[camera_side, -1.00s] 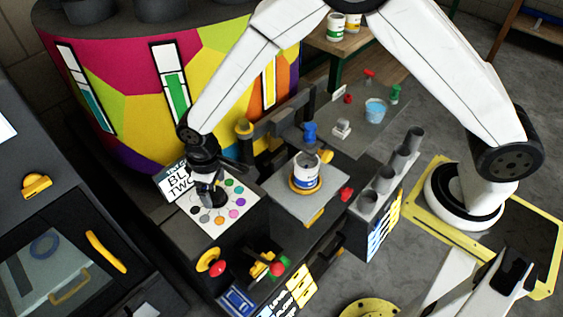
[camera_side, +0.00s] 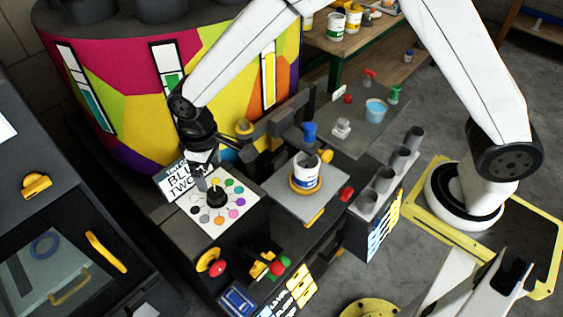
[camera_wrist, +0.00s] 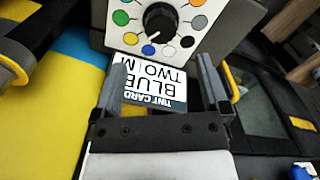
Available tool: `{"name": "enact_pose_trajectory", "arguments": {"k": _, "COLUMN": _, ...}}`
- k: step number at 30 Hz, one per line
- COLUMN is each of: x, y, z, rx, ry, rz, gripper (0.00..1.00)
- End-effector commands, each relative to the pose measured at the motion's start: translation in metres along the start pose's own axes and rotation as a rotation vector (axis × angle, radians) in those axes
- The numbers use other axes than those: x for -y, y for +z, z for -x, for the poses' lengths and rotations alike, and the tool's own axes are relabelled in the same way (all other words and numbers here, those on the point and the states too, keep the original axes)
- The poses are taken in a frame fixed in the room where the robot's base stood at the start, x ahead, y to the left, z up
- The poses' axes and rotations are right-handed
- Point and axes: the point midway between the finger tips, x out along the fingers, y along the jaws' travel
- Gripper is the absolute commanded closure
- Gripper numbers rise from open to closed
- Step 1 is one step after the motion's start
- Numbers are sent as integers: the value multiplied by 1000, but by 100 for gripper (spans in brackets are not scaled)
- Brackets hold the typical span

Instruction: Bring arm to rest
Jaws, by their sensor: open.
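My gripper (camera_side: 207,168) is above and behind the dial panel, near the card. In the wrist view my gripper (camera_wrist: 160,80) shows two dark fingers spread apart with nothing held between them. The tint card (camera_wrist: 155,88), printed "BLUE TWO", shows between the fingers and beyond them; in the side view the card (camera_side: 176,180) stands at the back of the panel. The white panel (camera_side: 222,217) bears several coloured dots around a black knob (camera_side: 215,196). The knob also shows at the top of the wrist view (camera_wrist: 160,22), clear of the fingers.
A white can (camera_side: 306,172) stands in a yellow ring on a grey plate right of the panel. Grey cylinders (camera_side: 384,178) stand in a row further right. A red button (camera_side: 218,268) is in front. The colourful drum (camera_side: 120,80) rises close behind my gripper.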

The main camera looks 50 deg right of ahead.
Motion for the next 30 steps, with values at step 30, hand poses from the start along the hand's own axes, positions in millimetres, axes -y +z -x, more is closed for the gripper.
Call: {"name": "enact_pose_trajectory", "arguments": {"k": 30, "x": -139, "y": 186, "z": 59, "rx": -228, "ry": 64, "rz": -331, "gripper": 4}}
